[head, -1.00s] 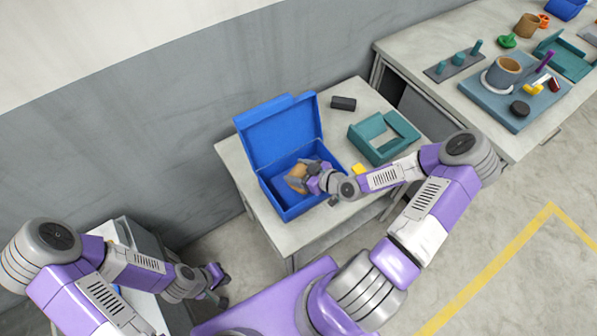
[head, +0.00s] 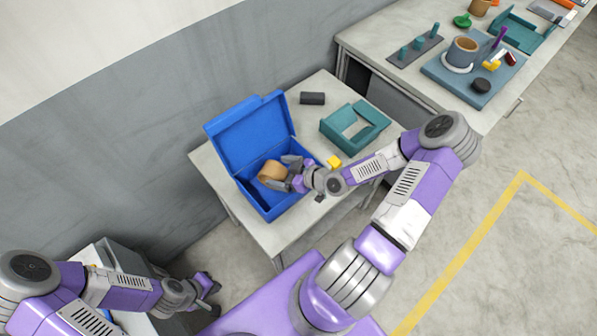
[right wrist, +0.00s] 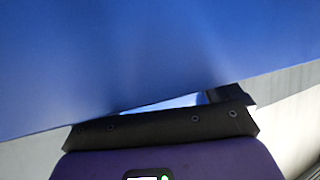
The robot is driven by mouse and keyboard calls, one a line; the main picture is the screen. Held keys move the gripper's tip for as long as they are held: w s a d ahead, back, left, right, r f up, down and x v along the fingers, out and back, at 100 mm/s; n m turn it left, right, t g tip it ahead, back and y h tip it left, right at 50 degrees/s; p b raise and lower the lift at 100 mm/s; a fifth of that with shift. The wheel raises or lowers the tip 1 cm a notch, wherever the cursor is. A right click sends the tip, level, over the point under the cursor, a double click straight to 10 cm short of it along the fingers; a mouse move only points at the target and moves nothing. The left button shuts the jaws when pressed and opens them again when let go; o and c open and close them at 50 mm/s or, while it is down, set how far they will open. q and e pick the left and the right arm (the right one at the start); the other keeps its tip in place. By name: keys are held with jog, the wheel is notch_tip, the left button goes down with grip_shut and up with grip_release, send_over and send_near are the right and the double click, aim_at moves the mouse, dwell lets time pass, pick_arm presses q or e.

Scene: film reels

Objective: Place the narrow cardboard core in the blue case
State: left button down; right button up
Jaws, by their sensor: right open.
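The blue case (head: 283,197) stands open on a small table, its lid raised at the back. A tan cardboard core (head: 271,172) is inside the case, partly covered by my right gripper. My right gripper (head: 284,173) is open at the core's right side, inside the case opening. I cannot tell whether its fingers still touch the core. In the right wrist view, blue surface fills most of the picture and the core is not visible. My left gripper (head: 209,284) hangs at the lower left, away from the case; its jaws are too small to read.
On the small table (head: 215,172) are a dark block (head: 312,98), a teal open frame (head: 375,117) and a small yellow block (head: 334,161). A grey wall runs behind.

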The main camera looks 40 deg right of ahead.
pick_arm(q)
notch_tip(320, 180, up, 4)
jog(key=p, duration=0.3)
jog(key=shift+f, duration=0.25)
pick_arm(e)
jog(key=v, duration=0.9)
jog(key=shift+s, duration=0.25)
